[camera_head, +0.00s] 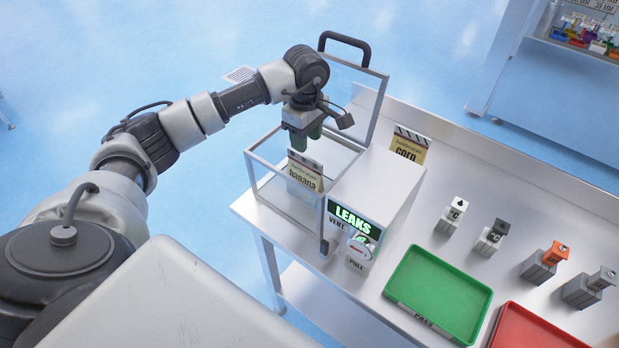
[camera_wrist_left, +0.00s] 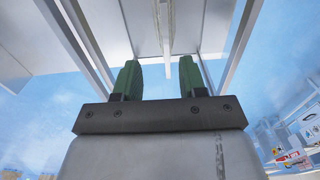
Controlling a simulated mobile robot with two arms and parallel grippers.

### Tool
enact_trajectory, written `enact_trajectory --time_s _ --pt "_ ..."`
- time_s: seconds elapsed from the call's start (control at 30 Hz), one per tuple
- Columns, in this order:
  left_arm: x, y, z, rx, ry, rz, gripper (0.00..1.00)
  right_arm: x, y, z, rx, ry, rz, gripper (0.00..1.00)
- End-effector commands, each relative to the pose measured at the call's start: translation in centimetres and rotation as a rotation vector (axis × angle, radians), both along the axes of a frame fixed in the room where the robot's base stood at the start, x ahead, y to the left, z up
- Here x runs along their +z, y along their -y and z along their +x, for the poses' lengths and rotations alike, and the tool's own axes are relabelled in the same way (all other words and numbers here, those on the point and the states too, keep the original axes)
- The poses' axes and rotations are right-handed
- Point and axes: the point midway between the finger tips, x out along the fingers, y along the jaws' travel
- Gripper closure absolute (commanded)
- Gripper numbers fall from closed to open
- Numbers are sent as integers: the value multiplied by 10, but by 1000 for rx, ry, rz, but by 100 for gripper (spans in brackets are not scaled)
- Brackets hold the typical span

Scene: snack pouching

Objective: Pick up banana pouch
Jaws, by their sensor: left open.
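The banana pouch (camera_head: 306,171) stands upright inside the clear, metal-framed chamber (camera_head: 262,172), with its "banana" label showing. The chamber's lid (camera_head: 380,103) with a black handle is raised. My left gripper (camera_head: 303,143) is in the chamber opening just above the pouch's top edge, its green fingers pointing down. In the left wrist view the fingers (camera_wrist_left: 160,80) are apart, and a thin pale edge shows between and beyond them. I cannot tell whether they touch the pouch. My right gripper is not in view.
A box with a green "LEAKS" display (camera_head: 355,221) adjoins the chamber, with a corn pouch (camera_head: 408,146) behind it. A green tray (camera_head: 438,294), a red tray (camera_head: 535,330) and several small blocks (camera_head: 489,238) occupy the table to the right.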

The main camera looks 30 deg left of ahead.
Motion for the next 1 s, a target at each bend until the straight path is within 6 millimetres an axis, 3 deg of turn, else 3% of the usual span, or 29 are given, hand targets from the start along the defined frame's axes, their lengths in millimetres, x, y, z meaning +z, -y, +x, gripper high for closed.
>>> enact_trajectory --time_s 0.27,0.47,0.6,0.9,1.0 --pt "-27 0 0 1 0 0 58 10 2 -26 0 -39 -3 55" --pt "-51 1 -6 1 -6 -2 58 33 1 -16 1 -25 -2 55" --pt "-71 2 -5 0 0 -1 58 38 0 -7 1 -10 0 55" --pt "-79 1 -5 0 2 0 58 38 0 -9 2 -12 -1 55" --pt "-79 1 -5 0 2 0 72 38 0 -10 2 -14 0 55"
